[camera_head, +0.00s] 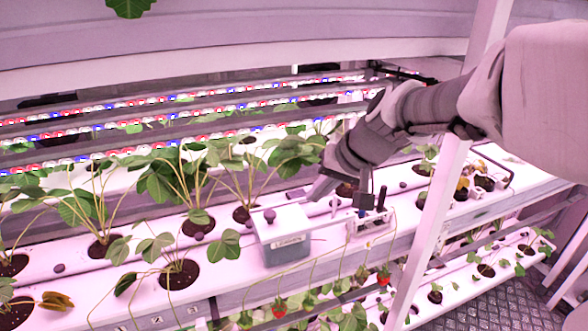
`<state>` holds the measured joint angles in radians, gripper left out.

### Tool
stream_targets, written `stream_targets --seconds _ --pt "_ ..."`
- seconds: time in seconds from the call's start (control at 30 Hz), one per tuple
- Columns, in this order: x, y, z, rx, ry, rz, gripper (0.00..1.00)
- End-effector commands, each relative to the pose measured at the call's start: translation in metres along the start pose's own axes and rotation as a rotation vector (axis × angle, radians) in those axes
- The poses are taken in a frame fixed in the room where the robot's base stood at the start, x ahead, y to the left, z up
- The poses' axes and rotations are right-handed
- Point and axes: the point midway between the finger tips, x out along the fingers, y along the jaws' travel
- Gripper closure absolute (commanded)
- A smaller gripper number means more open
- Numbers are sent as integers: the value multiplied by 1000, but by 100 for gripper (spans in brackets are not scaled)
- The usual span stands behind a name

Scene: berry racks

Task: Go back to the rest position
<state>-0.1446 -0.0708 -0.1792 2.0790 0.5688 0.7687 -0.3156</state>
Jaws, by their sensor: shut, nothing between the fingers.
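My arm reaches in from the right, in front of a pale slanted post, and angles down to the left over the upper rack. My gripper (364,201) is at its end, small and dark, above the rack's front edge. It is shut, and I see nothing held in it. It is just right of a grey box with a white lid (286,236), apart from it as far as I can tell. A small white fixture with dark upright parts (373,221) is close by the gripper and partly overlaps it in view.
Leafy strawberry plants (182,274) grow in round holes along the white rack (225,266). Red berries (279,311) hang below the front edge. Rows of lit lamps (110,130) run behind. The slanted post (430,230) stands near my arm. A lower planted rack is at right.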

Motion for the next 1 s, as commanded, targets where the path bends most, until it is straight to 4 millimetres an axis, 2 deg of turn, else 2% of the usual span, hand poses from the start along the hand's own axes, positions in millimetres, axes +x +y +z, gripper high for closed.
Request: stream_targets --seconds 0.03,0.2,0.33,0.47,0.57,0.7,0.8,1.0 --pt "-8 0 -1 0 4 0 100" --pt "-22 0 1 -2 1 1 100" --pt "-35 1 14 -13 1 17 100" --pt "-56 6 46 -44 4 65 100" --pt "-73 14 77 -74 10 122 100" --pt "-91 28 117 -113 25 216 100" --pt "-99 40 141 -133 37 280 100" --pt "-107 55 166 -155 55 363 100"
